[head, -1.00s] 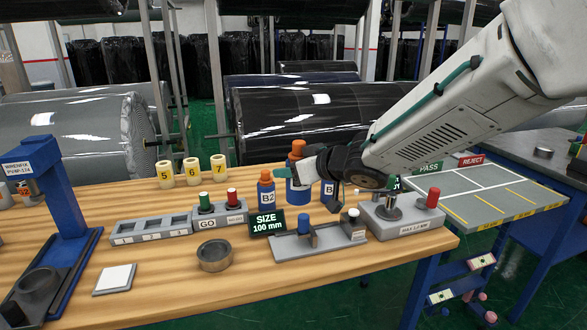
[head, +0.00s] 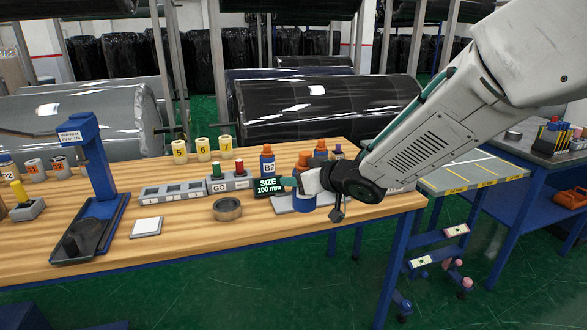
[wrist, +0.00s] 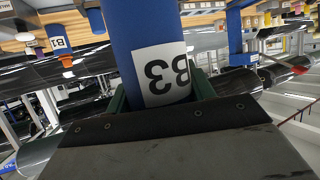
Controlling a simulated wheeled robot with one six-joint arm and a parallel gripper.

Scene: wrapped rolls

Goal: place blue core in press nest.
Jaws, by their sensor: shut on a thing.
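My gripper (head: 300,183) is shut on a blue core (head: 303,204) with an orange top, held upright above the right part of the workbench. In the wrist view this blue core (wrist: 150,50) bears a white label reading B3, upside down in the picture, between the green jaw pads (wrist: 200,85). The blue press (head: 92,160) stands at the left of the bench. Its dark round nest (head: 72,243) sits on the base plate and looks empty. The held core is well to the right of the nest, apart from it.
A B2 bottle-like blue piece (head: 267,163) stands behind the SIZE 100 mm display (head: 269,186). A brown ring (head: 227,209), a white pad (head: 147,227) and a grey block row (head: 175,193) lie between core and press. Yellow numbered rolls (head: 203,149) stand behind.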

